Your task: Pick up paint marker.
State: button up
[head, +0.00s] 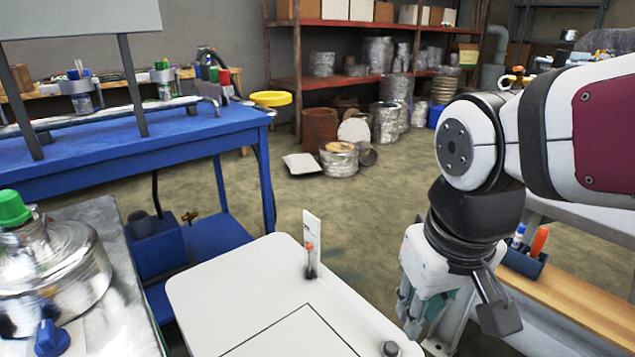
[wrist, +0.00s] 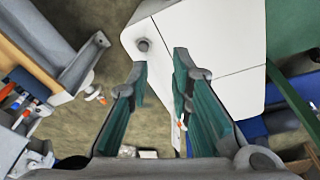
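A dark blue holder (head: 522,261) stands on the wooden bench at the right in the head view. It holds an orange marker-like item (head: 539,240) and a blue-and-white one (head: 518,235). I cannot tell for sure which is the paint marker. In the wrist view, small marker-like items (wrist: 22,101) show at the far left, partly cut off and unclear. My gripper (head: 425,325) hangs pointing down, left of the holder and apart from it. In the wrist view its teal-padded fingers (wrist: 160,70) are spread, with nothing between them.
The wooden bench (head: 575,305) runs along the right, close to my gripper. A blue workbench (head: 130,145) with tools and cups stands at the left. A metal vessel with a green cap (head: 50,265) is at the lower left. Cans and a red shelf stand behind open floor.

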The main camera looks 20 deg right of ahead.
jog(key=w+d+f+m+t+h+p, duration=0.15)
jog(key=w+d+f+t, duration=0.25)
jog(key=w+d, duration=0.8)
jog(key=w+d+f+t+h+p, duration=0.1)
jog(key=w+d+f+t+p, duration=0.25)
jog(key=w+d, duration=0.85)
jog(key=w+d+f+m+t+h+p, duration=0.25)
jog(key=w+d+f+h, duration=0.2)
jog(key=d, duration=0.35)
jog(key=s+d+f+m+h+p, duration=0.1)
jog(key=s+d+f+m+h, duration=0.15)
jog(key=s+d, duration=0.2)
jog(key=s+d+f+m+h+p, duration=0.1)
jog(key=s+d+m+h, duration=0.2)
jog(key=s, duration=0.2)
jog(key=shift+h, duration=0.25)
jog(key=shift+b+x, duration=2.25)
jog(key=shift+x, duration=4.55)
jog(key=shift+f, duration=0.15)
jog(key=shift+c, duration=0.2)
